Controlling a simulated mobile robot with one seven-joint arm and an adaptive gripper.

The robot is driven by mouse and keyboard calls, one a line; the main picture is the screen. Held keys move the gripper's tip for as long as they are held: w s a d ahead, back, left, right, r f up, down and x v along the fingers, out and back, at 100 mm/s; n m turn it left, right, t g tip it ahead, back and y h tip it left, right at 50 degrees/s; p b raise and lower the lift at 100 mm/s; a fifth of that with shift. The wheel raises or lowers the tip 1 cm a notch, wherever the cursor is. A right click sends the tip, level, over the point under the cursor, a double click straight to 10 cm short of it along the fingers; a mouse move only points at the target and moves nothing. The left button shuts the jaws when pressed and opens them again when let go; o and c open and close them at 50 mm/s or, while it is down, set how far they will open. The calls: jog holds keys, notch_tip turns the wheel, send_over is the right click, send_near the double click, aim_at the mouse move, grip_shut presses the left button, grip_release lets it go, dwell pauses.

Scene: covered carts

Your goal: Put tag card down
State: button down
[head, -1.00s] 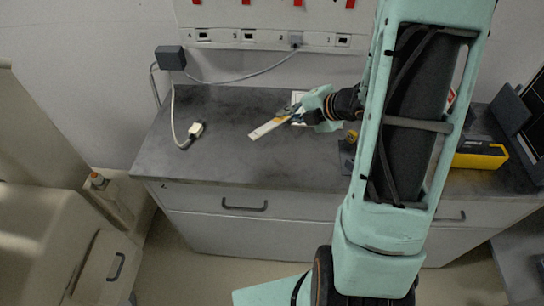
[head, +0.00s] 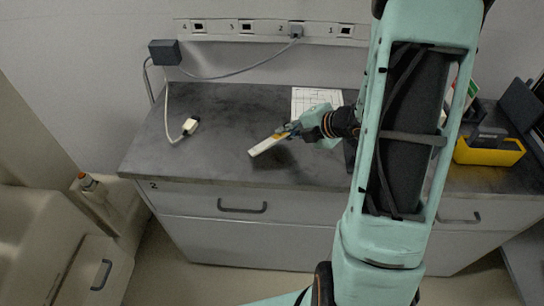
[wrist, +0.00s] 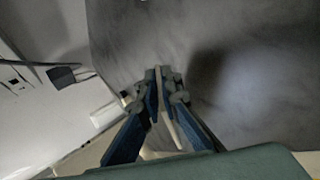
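The tag card (head: 264,146) is a narrow whitish strip with a yellow part near my gripper (head: 288,132). In the head view it points to the lower left over the middle of the grey counter (head: 220,120). In the wrist view my gripper's fingers (wrist: 160,75) are closed on the pale card (wrist: 166,115), which shows edge-on between them. A dark shadow lies on the counter beside the card, and the card looks raised a little above the surface. Part of the card is hidden by the fingers.
A white printed sheet (head: 314,98) lies at the back, behind my gripper. A cable with a white plug (head: 190,125) lies at the left. A yellow bin (head: 489,152) stands at the right. The counter's front left is clear.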

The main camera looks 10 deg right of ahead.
jog(key=c, duration=2.3)
grip_release()
jog(key=shift+r, duration=0.1)
jog(key=shift+p+v, duration=2.35)
jog(key=shift+v, duration=1.65)
jog(key=shift+s, duration=0.1)
jog(key=r+p, duration=0.2)
jog(key=s+r+p, duration=0.1)
jog(key=r+p, duration=0.1)
jog(key=r, duration=0.1)
jog(key=s+d+r+p, duration=0.1)
jog(key=r+p, duration=0.1)
jog(key=p, duration=0.1)
jog(key=shift+d+r, duration=0.15)
jog(key=shift+r, duration=0.25)
